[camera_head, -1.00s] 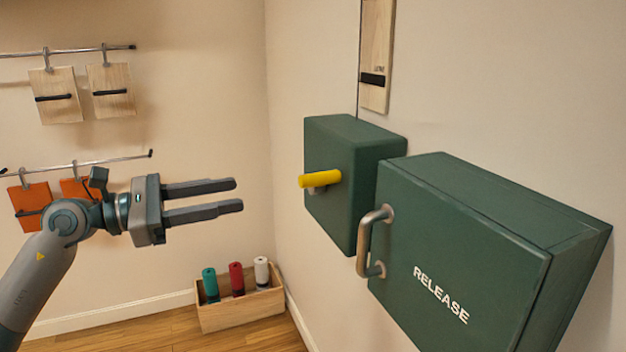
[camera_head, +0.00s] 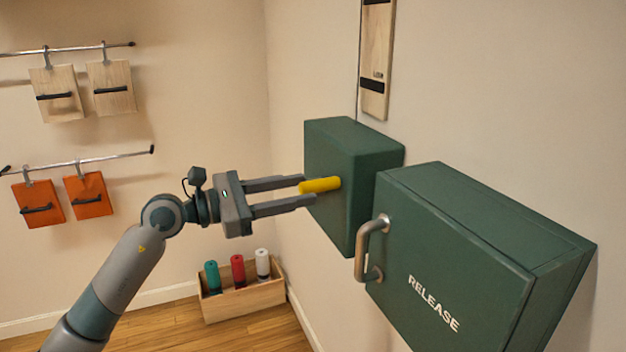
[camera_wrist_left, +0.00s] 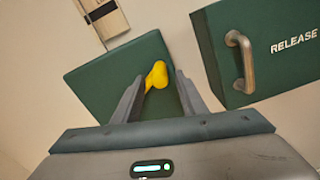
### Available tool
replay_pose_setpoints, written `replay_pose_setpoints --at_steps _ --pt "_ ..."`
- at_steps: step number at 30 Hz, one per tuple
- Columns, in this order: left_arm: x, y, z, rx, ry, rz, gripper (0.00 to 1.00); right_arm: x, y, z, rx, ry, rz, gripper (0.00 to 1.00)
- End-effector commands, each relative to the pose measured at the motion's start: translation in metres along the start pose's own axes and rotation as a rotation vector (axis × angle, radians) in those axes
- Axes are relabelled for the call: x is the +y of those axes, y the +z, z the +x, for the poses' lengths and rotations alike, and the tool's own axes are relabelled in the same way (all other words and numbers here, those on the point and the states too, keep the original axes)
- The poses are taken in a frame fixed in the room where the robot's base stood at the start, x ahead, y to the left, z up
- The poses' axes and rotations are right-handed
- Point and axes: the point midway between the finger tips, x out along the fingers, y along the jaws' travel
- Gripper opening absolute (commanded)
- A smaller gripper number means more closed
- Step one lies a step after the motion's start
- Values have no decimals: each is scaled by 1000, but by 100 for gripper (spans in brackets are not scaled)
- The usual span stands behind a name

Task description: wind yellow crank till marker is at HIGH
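The yellow crank (camera_head: 320,185) sticks out from the front of a green box (camera_head: 372,150) on the right wall. My left gripper (camera_head: 308,191) is open, its two fingers reaching toward the crank. In the left wrist view the crank (camera_wrist_left: 157,76) shows between the open fingers (camera_wrist_left: 160,92), near their tips; I cannot tell whether they touch it. A wooden marker board (camera_head: 376,60) with dark bars hangs on the wall above the box. Its small lettering is too small to read surely, and its top is cut off. My right gripper is not in view.
A green RELEASE box (camera_head: 470,260) with a metal handle (camera_head: 370,248) juts from the wall right of the crank box. A wooden crate (camera_head: 243,302) with several coloured cylinders stands on the floor. Wooden and orange boards hang on rails at left.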

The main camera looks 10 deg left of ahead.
Motion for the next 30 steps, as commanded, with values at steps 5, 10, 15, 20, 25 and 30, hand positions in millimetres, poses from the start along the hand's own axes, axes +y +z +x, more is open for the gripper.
replay_pose_setpoints --at_steps 5,10,15,20,25,30 --pt "0 2 25 -2 0 0 38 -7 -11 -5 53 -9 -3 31" --pt "0 1 37 0 -1 0 38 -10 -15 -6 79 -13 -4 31" --pt "0 0 40 0 0 2 38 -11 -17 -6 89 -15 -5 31" --pt "0 0 40 0 0 2 38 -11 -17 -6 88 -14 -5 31" --pt "0 0 40 0 0 1 7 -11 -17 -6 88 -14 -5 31" --pt "0 0 40 0 0 1 0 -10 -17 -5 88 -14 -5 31"
